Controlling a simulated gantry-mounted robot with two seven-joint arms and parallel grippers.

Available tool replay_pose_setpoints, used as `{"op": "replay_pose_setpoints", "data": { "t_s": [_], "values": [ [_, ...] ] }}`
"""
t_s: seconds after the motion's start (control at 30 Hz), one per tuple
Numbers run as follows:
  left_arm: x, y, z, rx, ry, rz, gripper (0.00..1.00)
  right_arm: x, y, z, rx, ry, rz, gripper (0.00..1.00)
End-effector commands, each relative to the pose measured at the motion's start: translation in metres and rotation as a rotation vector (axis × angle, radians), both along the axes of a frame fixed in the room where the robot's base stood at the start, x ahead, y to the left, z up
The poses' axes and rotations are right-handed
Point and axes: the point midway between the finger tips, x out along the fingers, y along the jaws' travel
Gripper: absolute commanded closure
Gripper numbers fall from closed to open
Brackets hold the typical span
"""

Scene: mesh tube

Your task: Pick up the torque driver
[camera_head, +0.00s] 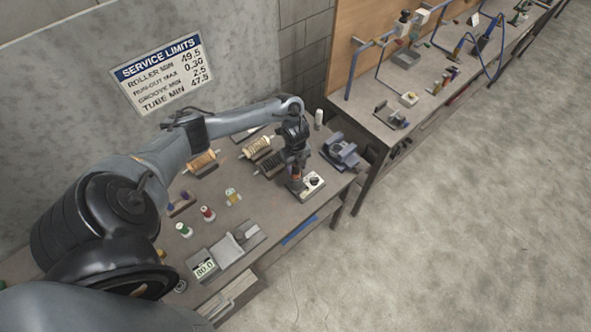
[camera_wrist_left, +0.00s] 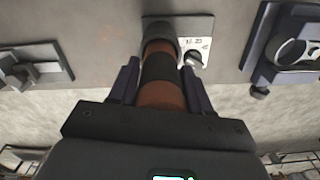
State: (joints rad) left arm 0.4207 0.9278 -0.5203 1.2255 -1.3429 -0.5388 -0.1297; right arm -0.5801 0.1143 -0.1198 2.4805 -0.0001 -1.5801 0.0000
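The torque driver (camera_wrist_left: 160,72) has a brown and black banded cylindrical grip. My right gripper is not in view.
A blue-grey vise-like fixture (camera_head: 340,151) stands to the right of the panel. Spools (camera_head: 207,213), wound rollers (camera_head: 257,147) and a grey device with a display reading 80.0 (camera_head: 205,268) occupy the bench to the left. The bench edge is close in front of the panel.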

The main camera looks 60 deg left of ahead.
Motion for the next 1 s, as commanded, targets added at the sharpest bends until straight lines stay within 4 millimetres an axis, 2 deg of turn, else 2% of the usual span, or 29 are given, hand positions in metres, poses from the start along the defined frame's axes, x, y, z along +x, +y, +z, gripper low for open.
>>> {"op": "replay_pose_setpoints", "data": {
  "t_s": [0.03,0.2,0.27,0.53,0.67,0.9,1.0],
  "values": [
    [0.0,0.0,0.0,0.0,0.0,0.0,0.6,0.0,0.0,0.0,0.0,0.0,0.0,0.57],
    [0.0,0.0,0.0,0.0,0.0,0.0,0.86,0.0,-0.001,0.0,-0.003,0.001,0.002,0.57],
    [0.001,0.0,0.001,0.0,-0.002,0.001,0.93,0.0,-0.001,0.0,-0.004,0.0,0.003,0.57],
    [0.001,0.001,0.004,0.0,-0.003,0.001,0.93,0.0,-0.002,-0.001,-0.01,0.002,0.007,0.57],
    [0.002,0.001,0.014,0.001,-0.005,-0.001,0.93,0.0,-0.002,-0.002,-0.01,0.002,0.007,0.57],
    [0.002,0.001,0.053,0.002,-0.006,-0.002,0.93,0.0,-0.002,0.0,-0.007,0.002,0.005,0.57],
    [0.002,0.001,0.072,0.003,-0.006,-0.002,0.93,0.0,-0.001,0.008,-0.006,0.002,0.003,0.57]
  ]
}}
